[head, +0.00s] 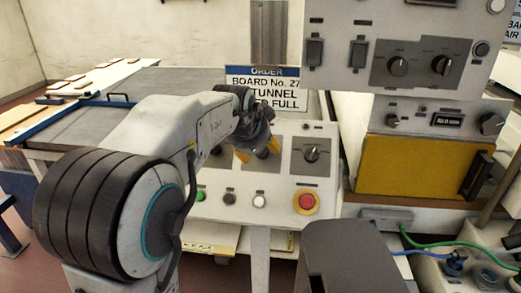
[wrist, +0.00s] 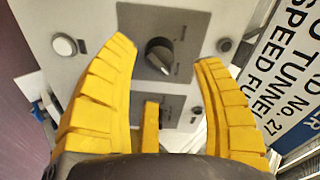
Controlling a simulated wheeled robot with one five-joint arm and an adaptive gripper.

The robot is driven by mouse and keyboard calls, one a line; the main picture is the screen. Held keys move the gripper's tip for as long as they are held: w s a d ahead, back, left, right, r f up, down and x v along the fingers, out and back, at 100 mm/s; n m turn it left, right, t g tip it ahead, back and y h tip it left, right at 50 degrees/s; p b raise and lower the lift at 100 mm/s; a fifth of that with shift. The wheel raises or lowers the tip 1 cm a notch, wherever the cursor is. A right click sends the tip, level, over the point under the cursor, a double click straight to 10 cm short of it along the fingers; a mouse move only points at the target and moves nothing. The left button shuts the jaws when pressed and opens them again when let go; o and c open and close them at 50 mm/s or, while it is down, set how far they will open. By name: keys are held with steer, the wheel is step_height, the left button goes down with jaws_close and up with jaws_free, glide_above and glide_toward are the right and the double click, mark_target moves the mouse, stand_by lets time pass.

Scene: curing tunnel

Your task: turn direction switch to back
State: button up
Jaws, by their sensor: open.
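My gripper (head: 258,150) reaches over the sloped white control panel, its yellow fingers apart and empty. In the wrist view my gripper (wrist: 168,90) shows its fingers spread, with a dark rotary knob (wrist: 159,55) on a grey plate beyond and between the tips. The knob's pointer lies at a slant, and I see no contact. In the head view my gripper partly covers one dark switch plate; another rotary knob (head: 312,152) stands clear to its right. The labels are too small to read, so I cannot tell which knob is the direction switch.
A red emergency button (head: 306,201), a white button (head: 260,200) and a green button (head: 201,194) line the panel's lower edge. The order sign (head: 268,88) stands behind it. An upper grey console (head: 400,30) overhangs at right, above a yellow-fronted unit (head: 410,165).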

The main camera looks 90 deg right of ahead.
steer(key=v, duration=0.7)
stand_by(0.3)
